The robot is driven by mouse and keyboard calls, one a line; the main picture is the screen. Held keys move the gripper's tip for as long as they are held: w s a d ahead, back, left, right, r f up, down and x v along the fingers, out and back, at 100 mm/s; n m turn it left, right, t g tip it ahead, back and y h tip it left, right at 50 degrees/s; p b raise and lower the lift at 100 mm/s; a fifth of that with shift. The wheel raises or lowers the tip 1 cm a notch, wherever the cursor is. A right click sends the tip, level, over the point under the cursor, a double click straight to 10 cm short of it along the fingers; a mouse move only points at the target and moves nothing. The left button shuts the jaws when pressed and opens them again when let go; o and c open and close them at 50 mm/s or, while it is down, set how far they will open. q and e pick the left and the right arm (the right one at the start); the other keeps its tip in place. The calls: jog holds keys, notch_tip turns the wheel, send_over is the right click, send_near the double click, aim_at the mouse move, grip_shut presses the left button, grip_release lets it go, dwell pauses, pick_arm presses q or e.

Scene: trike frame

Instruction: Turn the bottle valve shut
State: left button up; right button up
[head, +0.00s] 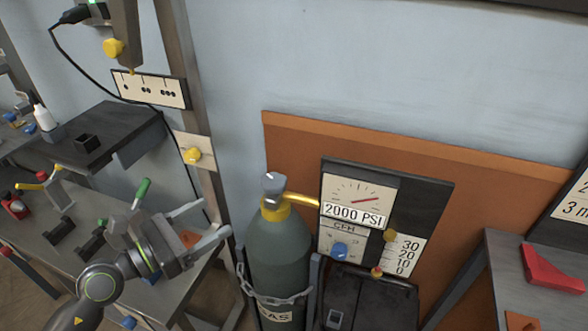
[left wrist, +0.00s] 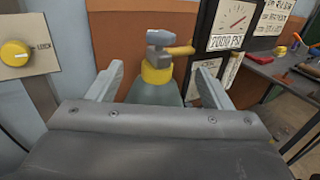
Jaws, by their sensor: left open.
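The green gas bottle (head: 280,255) stands upright, chained in its rack. Its grey valve knob (head: 272,183) sits on top above a yellow collar (head: 276,208). A yellow pipe runs from it to the gauge panel. In the left wrist view the valve knob (left wrist: 160,38) is ahead, between and beyond the fingers. My left gripper (head: 205,226) is open and empty, left of the bottle and apart from the valve. Its two fingers also show in the left wrist view (left wrist: 158,88). My right gripper is not in view.
The gauge panel (head: 430,205) with a 2000 PSI label stands right of the bottle. A metal post (head: 185,110) with a yellow knob (head: 192,155) rises to the left. A workbench with clamps and tools lies under my left arm. A red part (head: 553,270) lies on the right table.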

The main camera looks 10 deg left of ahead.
aim_at(263, 188)
pick_arm(q)
jog(key=p+x, duration=0.2)
jog(key=x, duration=1.4)
jog(key=shift+w+d, duration=0.2)
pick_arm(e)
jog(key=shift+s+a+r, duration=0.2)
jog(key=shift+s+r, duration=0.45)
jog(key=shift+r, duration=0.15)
pick_arm(q)
jog(key=c, duration=0.9)
jog(key=shift+f, duration=0.1)
jog(key=shift+c, duration=0.3)
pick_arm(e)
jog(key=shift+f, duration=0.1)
